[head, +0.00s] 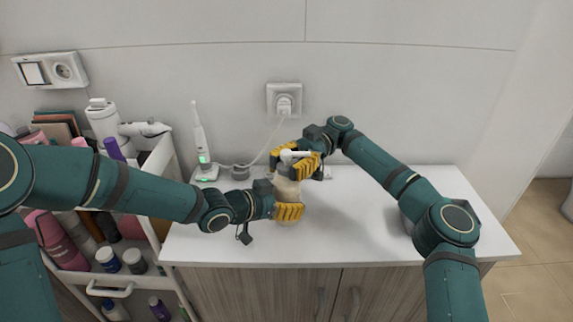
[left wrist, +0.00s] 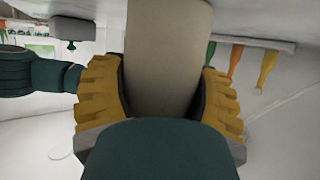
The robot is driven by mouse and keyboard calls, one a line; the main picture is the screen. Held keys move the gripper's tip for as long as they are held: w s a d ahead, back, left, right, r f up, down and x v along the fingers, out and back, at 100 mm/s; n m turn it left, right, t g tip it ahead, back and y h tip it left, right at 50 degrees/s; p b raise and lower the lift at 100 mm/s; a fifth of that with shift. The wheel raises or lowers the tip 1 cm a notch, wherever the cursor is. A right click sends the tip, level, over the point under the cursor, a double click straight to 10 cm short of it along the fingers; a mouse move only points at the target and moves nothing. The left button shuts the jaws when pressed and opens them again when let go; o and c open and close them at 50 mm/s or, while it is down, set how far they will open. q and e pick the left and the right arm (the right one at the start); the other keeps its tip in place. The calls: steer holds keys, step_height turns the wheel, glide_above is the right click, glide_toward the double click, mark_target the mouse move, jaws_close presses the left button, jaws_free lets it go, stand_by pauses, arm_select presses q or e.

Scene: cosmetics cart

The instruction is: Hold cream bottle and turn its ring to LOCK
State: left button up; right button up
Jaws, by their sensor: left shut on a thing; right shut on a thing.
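The cream bottle (head: 288,188) stands upright on the white counter, beige with a white pump top (head: 294,155). My left gripper (head: 288,211) is shut around the lower body of the bottle, with a yellow pad showing at its front. In the left wrist view, the beige bottle body (left wrist: 165,60) sits between both yellow-padded fingers (left wrist: 165,95). My right gripper (head: 296,164) is above the left one, shut around the upper part of the bottle just below the pump head. The ring and its LOCK mark are hidden by the right fingers.
An electric toothbrush (head: 200,140) stands on its charger at the back left of the counter (head: 350,235). A cord runs to the wall socket (head: 284,100). A cart with several bottles (head: 65,240) stands at the left. The counter's front middle is clear.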

steer(key=shift+n+g+h, duration=0.6)
steer(key=shift+h, duration=0.1)
steer(key=o, duration=1.2)
